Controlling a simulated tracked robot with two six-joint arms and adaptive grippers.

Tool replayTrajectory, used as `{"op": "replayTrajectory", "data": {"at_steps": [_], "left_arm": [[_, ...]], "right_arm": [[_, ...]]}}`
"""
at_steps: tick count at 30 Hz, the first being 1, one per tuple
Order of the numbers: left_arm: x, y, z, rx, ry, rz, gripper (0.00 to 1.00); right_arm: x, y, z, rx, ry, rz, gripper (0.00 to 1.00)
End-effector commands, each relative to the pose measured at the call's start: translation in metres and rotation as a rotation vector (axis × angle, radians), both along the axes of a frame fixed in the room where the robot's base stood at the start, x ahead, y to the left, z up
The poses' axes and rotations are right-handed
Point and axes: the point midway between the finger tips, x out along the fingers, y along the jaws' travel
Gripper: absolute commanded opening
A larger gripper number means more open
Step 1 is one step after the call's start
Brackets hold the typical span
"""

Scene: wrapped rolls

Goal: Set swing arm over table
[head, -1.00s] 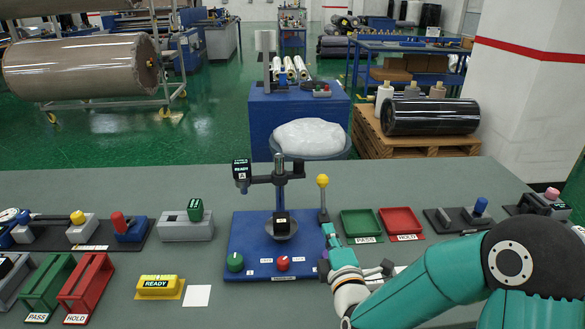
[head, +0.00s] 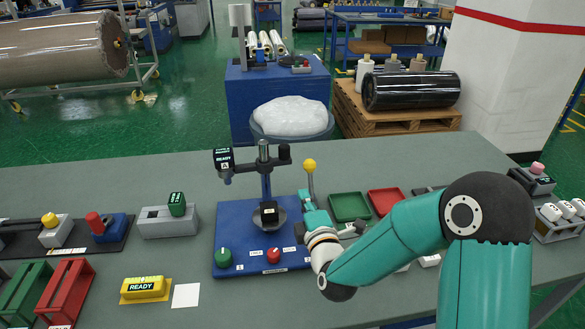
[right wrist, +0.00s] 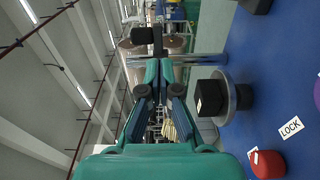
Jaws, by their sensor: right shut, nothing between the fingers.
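The swing arm (head: 245,161) is the horizontal bar on the post (head: 265,185) of a blue fixture (head: 233,235). Its black head (head: 222,160), labelled READY, hangs at the left, off to the side of the round table (head: 281,221). A black block (head: 269,212) sits on that round table. The arm's black knob (head: 284,153) sticks out right of the post; a dark knob also shows in the right wrist view (right wrist: 142,36). My right gripper (head: 305,196) is shut and empty, right of the post and below the knob. Its closed fingers (right wrist: 158,70) show clear of the block. My left gripper is out of view.
A yellow-ball lever (head: 310,166) stands close beside my right gripper. Green (head: 223,257) and red (head: 274,255) knobs are on the fixture's front. Green (head: 349,207) and red (head: 385,201) trays lie to the right. A yellow READY block (head: 144,287) is front left.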

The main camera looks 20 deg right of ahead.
Motion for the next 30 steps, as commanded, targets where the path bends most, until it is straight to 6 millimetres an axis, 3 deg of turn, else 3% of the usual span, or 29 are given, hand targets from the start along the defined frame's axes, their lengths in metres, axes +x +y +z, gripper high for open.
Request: {"op": "replayTrajectory", "data": {"at_steps": [15,21,30], "left_arm": [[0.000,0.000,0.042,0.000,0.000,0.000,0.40],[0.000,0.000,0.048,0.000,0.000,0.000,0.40],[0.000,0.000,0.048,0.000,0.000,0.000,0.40]], "right_arm": [[0.096,-0.020,0.003,0.000,0.000,-0.003,0.00],[0.113,-0.024,0.001,0.000,0.000,-0.003,0.00],[0.116,-0.024,0.000,0.000,0.000,-0.002,0.00]]}}
